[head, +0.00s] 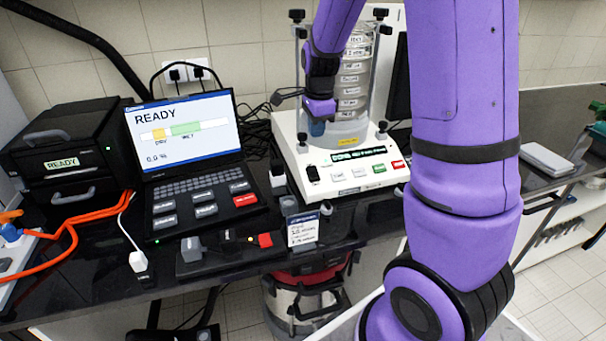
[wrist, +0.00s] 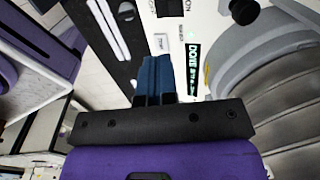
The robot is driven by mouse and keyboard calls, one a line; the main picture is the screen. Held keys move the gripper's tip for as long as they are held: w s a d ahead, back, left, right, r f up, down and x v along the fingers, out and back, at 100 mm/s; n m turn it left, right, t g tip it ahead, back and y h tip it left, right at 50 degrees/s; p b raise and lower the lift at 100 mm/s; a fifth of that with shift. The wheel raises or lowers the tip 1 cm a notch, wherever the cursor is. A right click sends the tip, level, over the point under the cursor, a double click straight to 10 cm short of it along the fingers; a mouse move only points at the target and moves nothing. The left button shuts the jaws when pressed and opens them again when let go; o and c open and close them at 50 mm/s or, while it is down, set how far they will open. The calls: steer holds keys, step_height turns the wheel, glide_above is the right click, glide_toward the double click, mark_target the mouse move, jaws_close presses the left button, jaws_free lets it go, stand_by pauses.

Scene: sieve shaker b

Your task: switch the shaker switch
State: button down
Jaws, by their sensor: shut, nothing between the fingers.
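The sieve shaker (head: 345,183) is a white base on the bench carrying a stack of clear sieves (head: 350,85). A black rocker switch (head: 312,174) sits at the left of its sloped front panel, left of a lit display (head: 358,155). My gripper (head: 317,129) is above the base, behind the switch and apart from it. Its blue fingers (wrist: 155,76) are together and empty in the wrist view. That view also shows the display (wrist: 194,70) and, at its top edge, a dark part (wrist: 168,7) that looks like the switch, partly cut off.
White, green and red buttons (head: 398,165) line the panel right of the switch. A laptop (head: 190,150) reading READY stands left. A small sign (head: 302,229) stands in front of the shaker. Orange cables lie far left.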

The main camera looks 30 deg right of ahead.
mark_target(313, 176)
steer(key=shift+a, duration=0.1)
steer(key=f, duration=0.4)
steer(key=w+f, duration=0.1)
steer(key=f, duration=0.9)
steer(key=shift+w+d, duration=0.15)
steer(key=shift+d, duration=0.1)
steer(key=shift+f, duration=0.2)
steer(key=shift+r, duration=0.8)
